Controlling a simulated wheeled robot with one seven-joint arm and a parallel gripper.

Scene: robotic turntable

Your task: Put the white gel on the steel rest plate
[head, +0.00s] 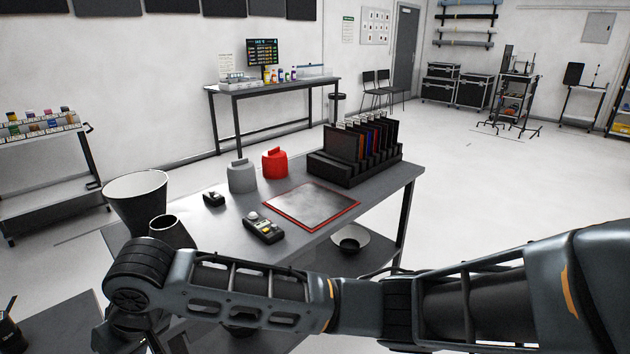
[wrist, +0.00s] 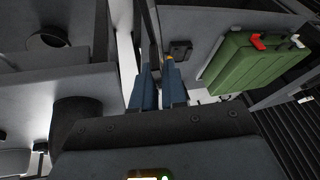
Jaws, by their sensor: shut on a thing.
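The steel rest plate (head: 312,205) is a flat grey sheet with a red border, lying bare on the table's right part. A black rack (head: 340,172) behind it holds several dark-framed gels in various colours; I cannot pick out a white one there. My gripper (wrist: 158,90) shows in the wrist view with two blue fingers close together, shut on a thin dark-edged piece (wrist: 154,48) seen nearly edge-on. Its colour cannot be told, so I cannot say whether it is the white gel. In the head view my gripper is out of sight; my arm crosses the foreground, away from the plate.
A green case (wrist: 250,58) shows in the wrist view.

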